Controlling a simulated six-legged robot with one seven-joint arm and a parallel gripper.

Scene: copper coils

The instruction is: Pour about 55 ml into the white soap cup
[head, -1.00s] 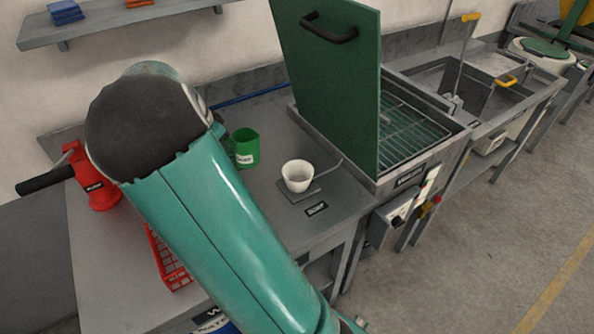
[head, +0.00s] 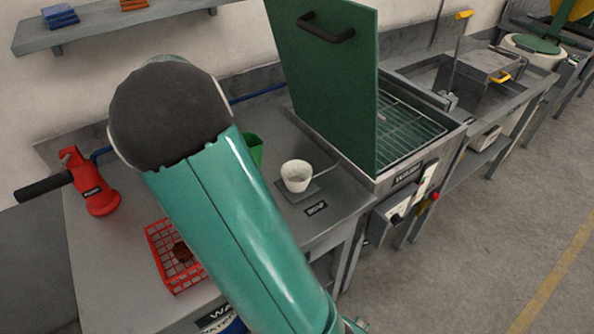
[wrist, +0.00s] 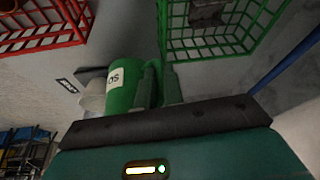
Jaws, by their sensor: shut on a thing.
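The white soap cup (head: 296,178) stands upright on a dark square plate (head: 299,193) on the grey bench, behind a SOAP label (head: 316,208). Its inside looks pale; I cannot tell a liquid level. The green jug (head: 256,152) is left of the cup, mostly hidden behind my arm in the head view. In the wrist view the labelled jug (wrist: 122,87) is at my gripper (wrist: 160,84), which is shut on its handle side. The cup (wrist: 93,97) shows just beyond the jug, partly covered by it. The jug's contents are hidden.
A red basket (head: 161,240) holding a brown coil is on the bench left of my arm. A red hand tool (head: 88,183) stands behind it. A green-lidded washer (head: 325,70) is right of the cup. A green basket (wrist: 222,48) shows in the wrist view.

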